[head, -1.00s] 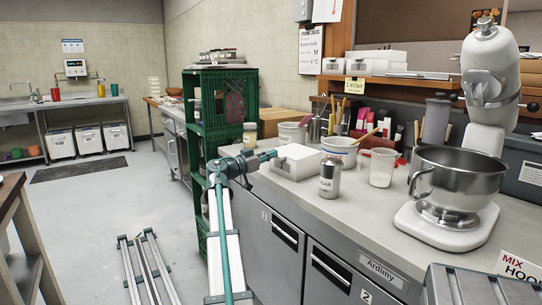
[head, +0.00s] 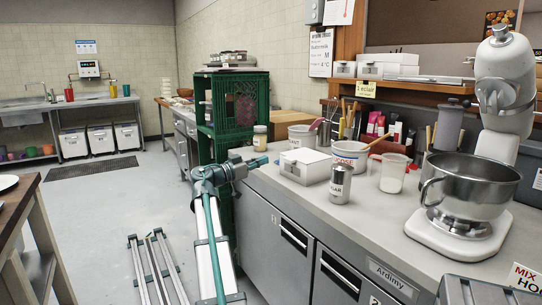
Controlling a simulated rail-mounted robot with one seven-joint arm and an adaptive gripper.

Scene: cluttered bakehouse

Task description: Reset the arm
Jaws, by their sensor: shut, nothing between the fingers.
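My teal and white arm rises from the bottom of the head view and bends at a joint beside the green crates. Its outer end points right, toward the near left end of the steel counter (head: 385,236). My gripper (head: 262,161) is small and dark in this view. It is shut and holds nothing visible. It is left of a white box (head: 305,166) on the counter, with a small gap between them in the picture.
Green stacked crates (head: 226,105) stand close behind my arm. A shaker (head: 340,184), a jar (head: 260,138), a measuring jug (head: 393,172) and a stand mixer (head: 470,190) crowd the counter. A wooden table (head: 22,200) is at left. The floor (head: 105,215) between is mostly clear.

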